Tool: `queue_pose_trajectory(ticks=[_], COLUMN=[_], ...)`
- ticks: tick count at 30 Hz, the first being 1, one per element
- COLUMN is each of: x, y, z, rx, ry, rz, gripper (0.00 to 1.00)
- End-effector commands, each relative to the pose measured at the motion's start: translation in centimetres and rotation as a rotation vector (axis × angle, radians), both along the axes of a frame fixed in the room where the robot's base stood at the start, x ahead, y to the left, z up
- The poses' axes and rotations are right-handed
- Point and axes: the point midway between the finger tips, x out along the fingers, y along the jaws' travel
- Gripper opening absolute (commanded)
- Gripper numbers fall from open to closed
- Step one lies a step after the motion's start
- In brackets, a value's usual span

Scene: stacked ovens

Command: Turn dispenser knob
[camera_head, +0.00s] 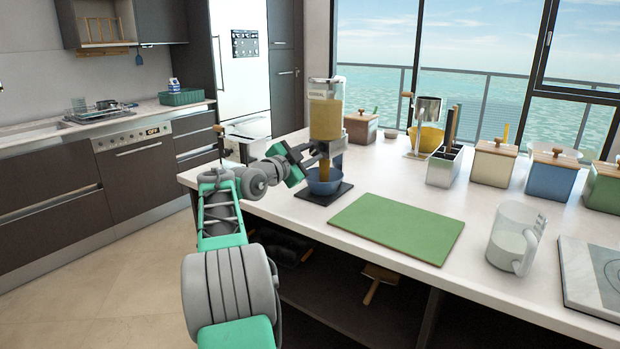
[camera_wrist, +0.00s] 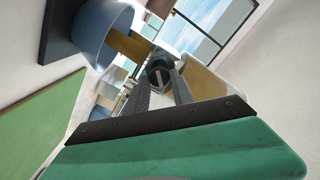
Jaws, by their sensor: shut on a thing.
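The dispenser (camera_head: 325,110) stands on the island counter, with a clear labelled hopper holding tan grain. A brown stream (camera_head: 325,170) runs from its spout down into a blue bowl (camera_head: 324,184) on the dark base. The stream (camera_wrist: 130,44) and bowl (camera_wrist: 98,28) also show in the wrist view. My gripper (camera_head: 318,152) reaches the dispenser's front from the left, below the hopper. In the wrist view, my gripper (camera_wrist: 160,76) is shut on the dark round knob (camera_wrist: 159,62). The fingers partly hide the knob.
A green board (camera_head: 398,226) lies right of the dispenser. A clear measuring jug (camera_head: 512,238) stands farther right. Lidded canisters (camera_head: 493,163) and a utensil holder (camera_head: 444,166) stand behind. The counter edge lies beneath my arm.

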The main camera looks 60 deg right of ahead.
Motion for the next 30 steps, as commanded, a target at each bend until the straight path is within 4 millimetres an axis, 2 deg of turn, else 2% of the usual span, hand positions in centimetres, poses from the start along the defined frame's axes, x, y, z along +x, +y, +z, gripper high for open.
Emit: queue_pose_trajectory(ticks=[1, 18, 30], x=[-0.03, -0.12, -0.13], y=[0.0, -0.03, -0.05], z=[-1.21, -0.77, -0.51], rx=[-0.007, -0.087, -0.117], ry=[-0.042, -0.553, -0.752], rz=[-0.001, -0.002, -0.002], gripper=[0.0, 0.0, 0.0])
